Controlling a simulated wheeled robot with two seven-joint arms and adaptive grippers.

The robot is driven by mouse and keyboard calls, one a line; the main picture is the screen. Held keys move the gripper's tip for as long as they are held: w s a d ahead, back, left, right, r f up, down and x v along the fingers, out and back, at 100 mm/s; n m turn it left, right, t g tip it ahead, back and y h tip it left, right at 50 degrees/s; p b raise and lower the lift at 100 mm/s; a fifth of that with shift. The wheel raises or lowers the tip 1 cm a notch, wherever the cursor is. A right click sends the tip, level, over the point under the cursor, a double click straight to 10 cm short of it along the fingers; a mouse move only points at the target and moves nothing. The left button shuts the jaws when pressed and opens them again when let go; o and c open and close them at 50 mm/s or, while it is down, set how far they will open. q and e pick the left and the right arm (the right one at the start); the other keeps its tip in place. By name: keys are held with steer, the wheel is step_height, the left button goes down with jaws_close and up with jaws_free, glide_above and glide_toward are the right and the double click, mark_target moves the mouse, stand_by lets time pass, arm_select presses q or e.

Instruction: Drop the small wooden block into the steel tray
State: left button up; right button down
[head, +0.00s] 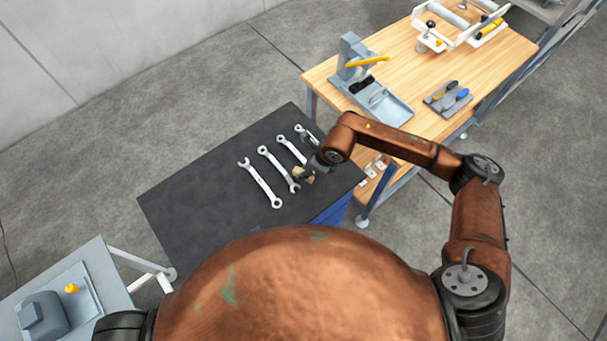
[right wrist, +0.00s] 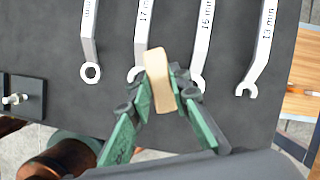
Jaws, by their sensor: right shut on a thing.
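The small wooden block (head: 299,176) is held over the black mat-topped table by my right gripper (head: 309,170). In the right wrist view the pale, upright-looking block (right wrist: 158,78) is between the green fingers of my right gripper (right wrist: 164,92), which is shut on it. Wrench ends lie below and behind it. My left gripper is not in view.
Several wrenches (head: 262,184) lie in a row on the black tabletop (head: 190,205). The wooden bench (head: 415,70) holds a grey press (head: 352,55), a small tool holder (head: 447,98) and a white frame. A grey side table (head: 95,270) stands lower left. The black top's left part is clear.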

steer(key=shift+w+a+f, duration=0.15)
steer(key=shift+w+f, duration=0.15)
steer(key=shift+f, duration=1.6)
steer(key=shift+f, duration=0.1)
steer(key=c, duration=2.2)
jaws_free()
steer(key=shift+f, duration=0.1)
steer(key=shift+c, duration=0.2)
steer(key=o, duration=0.5)
